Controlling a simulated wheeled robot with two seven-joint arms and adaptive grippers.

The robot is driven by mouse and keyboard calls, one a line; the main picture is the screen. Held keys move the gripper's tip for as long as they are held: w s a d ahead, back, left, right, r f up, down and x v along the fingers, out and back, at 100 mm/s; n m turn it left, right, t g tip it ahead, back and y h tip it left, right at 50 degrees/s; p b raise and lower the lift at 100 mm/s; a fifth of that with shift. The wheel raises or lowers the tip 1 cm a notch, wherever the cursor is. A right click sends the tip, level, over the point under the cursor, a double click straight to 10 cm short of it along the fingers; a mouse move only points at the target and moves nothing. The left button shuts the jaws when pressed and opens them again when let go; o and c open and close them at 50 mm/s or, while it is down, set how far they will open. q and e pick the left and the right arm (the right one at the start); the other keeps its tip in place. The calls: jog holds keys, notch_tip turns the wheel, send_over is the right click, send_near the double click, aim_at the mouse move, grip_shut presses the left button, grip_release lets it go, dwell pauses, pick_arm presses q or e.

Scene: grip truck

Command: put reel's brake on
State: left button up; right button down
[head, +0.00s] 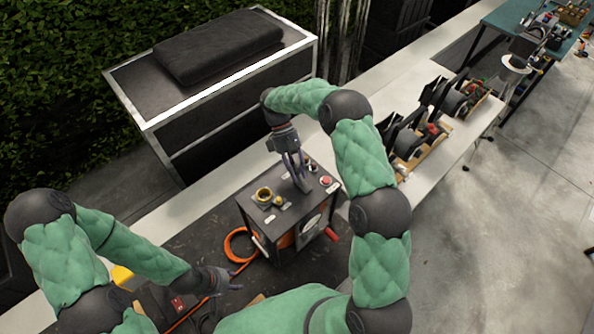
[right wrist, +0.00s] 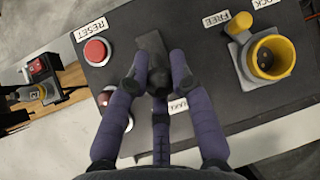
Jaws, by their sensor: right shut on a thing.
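The dark reel box (head: 262,222) stands on the dark work surface, with orange cable beside it. My right gripper (head: 301,184) reaches down onto its top panel. In the right wrist view my right gripper (right wrist: 160,88) is shut on a dark grey lever (right wrist: 152,50), between a red button marked RESET (right wrist: 95,51) and a yellow round fitting (right wrist: 271,57). A label under the fingers is partly hidden. My left gripper (head: 230,280) is low at the left of the box, seemingly open and empty.
An orange cable coil (head: 237,245) lies left of the box. A pale bench (head: 440,150) with reel-like devices is at the right. A dark cabinet with a cushion (head: 220,47) stands behind. A second red button (right wrist: 104,97) is partly covered by a finger.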

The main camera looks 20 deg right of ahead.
jog(key=c, duration=1.1)
grip_release()
jog(key=shift+d, duration=0.1)
jog(key=shift+o, duration=0.2)
jog(key=v, duration=1.2)
jog(key=shift+s, duration=0.1)
